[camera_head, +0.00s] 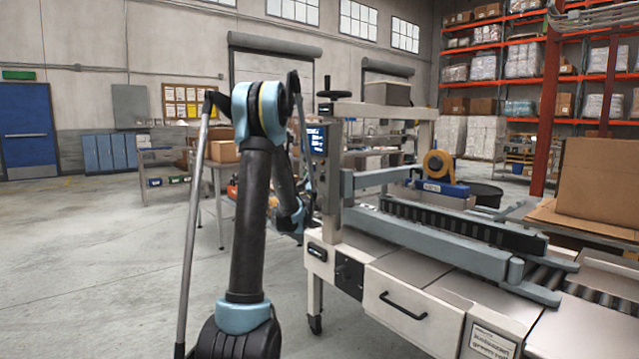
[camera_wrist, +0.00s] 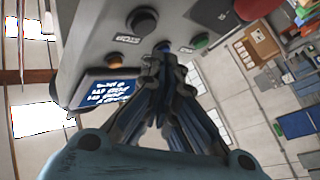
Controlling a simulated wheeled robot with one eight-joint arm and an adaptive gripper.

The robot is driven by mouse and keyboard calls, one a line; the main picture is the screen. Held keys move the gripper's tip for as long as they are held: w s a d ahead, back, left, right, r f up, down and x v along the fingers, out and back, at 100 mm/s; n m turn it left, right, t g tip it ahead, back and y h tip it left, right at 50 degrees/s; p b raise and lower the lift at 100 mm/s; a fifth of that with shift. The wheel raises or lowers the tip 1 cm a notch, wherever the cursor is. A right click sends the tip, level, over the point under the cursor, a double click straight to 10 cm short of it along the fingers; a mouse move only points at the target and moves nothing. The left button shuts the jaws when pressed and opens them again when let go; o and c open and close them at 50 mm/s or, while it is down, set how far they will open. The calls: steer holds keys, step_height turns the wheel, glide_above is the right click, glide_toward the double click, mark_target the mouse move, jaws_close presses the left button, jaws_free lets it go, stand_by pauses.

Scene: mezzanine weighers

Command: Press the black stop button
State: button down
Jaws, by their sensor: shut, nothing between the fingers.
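In the wrist view a grey control panel (camera_wrist: 100,30) carries several round buttons. The black button (camera_wrist: 142,20) is at the top, with small lettering beside it that I cannot read surely. My gripper (camera_wrist: 162,58) is shut and empty. Its tips are below and slightly right of the black button in the picture, in front of a blue button (camera_wrist: 164,46) that they partly cover. I cannot tell whether they touch it. In the head view the panel's screen (camera_head: 317,141) shows beside my arm, and the button face is hidden.
An amber button (camera_wrist: 116,60) and a green button (camera_wrist: 200,41) flank the blue one. A lit screen (camera_wrist: 104,92) is at lower left of the panel. The packing machine with a drawer (camera_head: 405,300) stands right of my arm. Open floor (camera_head: 100,270) lies to the left.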

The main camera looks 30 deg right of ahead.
steer(key=shift+s+a, duration=0.15)
steer(key=shift+a, duration=1.55)
steer(key=a+f+n+g+y, duration=0.15)
steer(key=a+y, duration=0.45)
steer(key=a, duration=1)
steer(key=s+a+f+g+y, duration=0.1)
steer(key=s+a+f+y, duration=0.15)
steer(key=a, duration=0.45)
steer(key=s+a+f+g+y, duration=0.1)
steer(key=s+a+f+y, duration=0.15)
steer(key=a, duration=0.45)
steer(key=s+a+f+n+g+y, duration=0.1)
steer(key=s+a+f+g, duration=0.1)
steer(key=s+a+f, duration=0.35)
steer(key=s+a+f+n+g+y, duration=0.1)
steer(key=s+a+f+g, duration=0.1)
steer(key=s+a, duration=0.6)
steer(key=s+a+f+g, duration=0.2)
steer(key=s+f, duration=0.1)
steer(key=s, duration=0.4)
steer(key=s+a+f+g+y, duration=0.1)
steer(key=s+a+f+g, duration=0.1)
steer(key=s, duration=0.6)
steer(key=s+a+f+g, duration=0.2)
steer(key=s+f, duration=0.3)
steer(key=s, duration=0.2)
steer(key=shift+s+a, duration=0.2)
steer(key=shift+s, duration=0.1)
